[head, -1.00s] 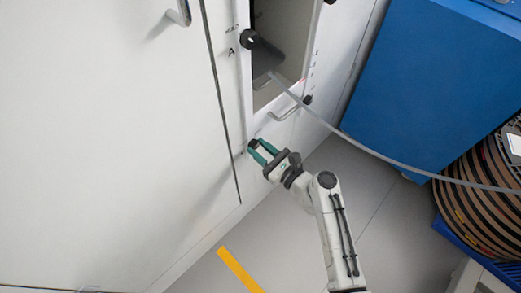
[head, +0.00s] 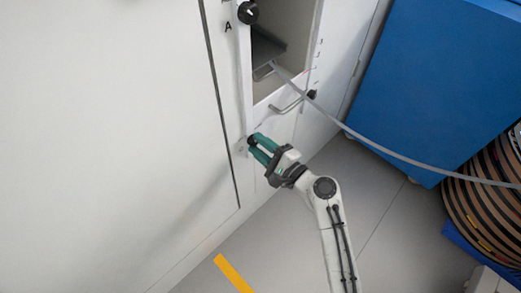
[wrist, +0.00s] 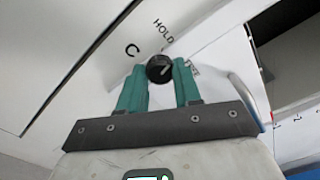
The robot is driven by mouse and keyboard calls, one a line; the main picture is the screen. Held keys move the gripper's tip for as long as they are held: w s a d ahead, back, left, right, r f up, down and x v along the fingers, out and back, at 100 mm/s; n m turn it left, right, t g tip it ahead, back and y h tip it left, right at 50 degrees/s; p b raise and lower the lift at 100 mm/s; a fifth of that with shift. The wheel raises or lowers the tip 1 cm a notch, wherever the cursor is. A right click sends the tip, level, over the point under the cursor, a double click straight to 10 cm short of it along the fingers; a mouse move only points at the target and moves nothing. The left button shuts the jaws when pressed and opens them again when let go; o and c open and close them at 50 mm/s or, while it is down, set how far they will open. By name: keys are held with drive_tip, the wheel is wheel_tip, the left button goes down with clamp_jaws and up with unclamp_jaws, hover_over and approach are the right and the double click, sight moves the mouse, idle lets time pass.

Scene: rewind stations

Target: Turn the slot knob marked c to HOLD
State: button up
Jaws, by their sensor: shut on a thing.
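The black round knob (wrist: 159,68) marked C (wrist: 133,50) is on the white panel in the wrist view. HOLD is printed above it, and a second label to its right is partly covered by my right finger. A pale line on the knob's face slants toward the upper right, toward the partly covered label rather than HOLD. My gripper (wrist: 160,76) has its green fingers shut on the knob, one on each side. In the head view, my gripper (head: 256,142) is at the panel's lower part, and the knob is mostly hidden by the fingertips.
Knob A (head: 248,12) is higher on the same panel, beside an open bay with a grey strip (head: 380,152) running out to the right. A bar handle (head: 288,104) and a small black knob (head: 311,94) are near my gripper. A blue cabinet (head: 430,80) stands at right.

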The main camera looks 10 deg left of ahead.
drive_tip(key=n+b, duration=0.4)
drive_tip(key=n, duration=0.1)
drive_tip(key=shift+s+f, duration=0.1)
drive_tip(key=shift+f, duration=0.1)
drive_tip(key=shift+n, duration=0.4)
drive_tip(key=o, duration=1)
drive_tip(key=shift+r, duration=0.1)
drive_tip(key=shift+o, duration=0.2)
drive_tip(key=p+v, duration=0.1)
drive_tip(key=v, duration=0.9)
drive_tip(key=shift+s+d, duration=0.25)
drive_tip(key=shift+d, duration=0.05)
